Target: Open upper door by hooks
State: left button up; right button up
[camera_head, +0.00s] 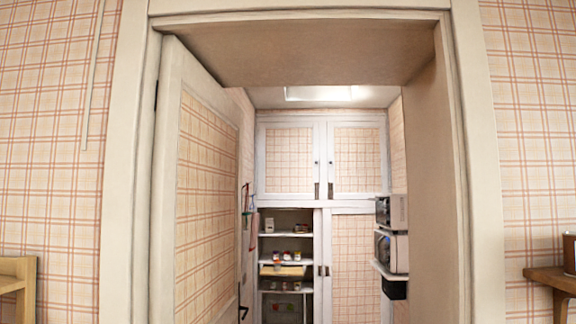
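Beyond the doorway, a white cupboard stands against the far wall. Its upper left door (290,158) and upper right door (357,160) have plaid panels and both look closed. Small dark handles (323,190) sit by their meeting edge, too small to make out as hooks. Below, the lower right door (354,268) is closed, and the lower left section is open, showing shelves (287,234) with small items. Neither of my grippers shows in the head view.
The doorway frame (481,200) surrounds the passage. A plaid-panelled room door (206,190) stands open inward on the left. Microwave-like appliances (392,250) sit on a shelf at the right inside. A wooden shelf (556,278) is at the far right, wooden furniture (18,285) at the far left.

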aim_at(289, 152)
jog(key=i, duration=6.85)
jog(key=l+z, duration=0.05)
jog(key=l, duration=0.25)
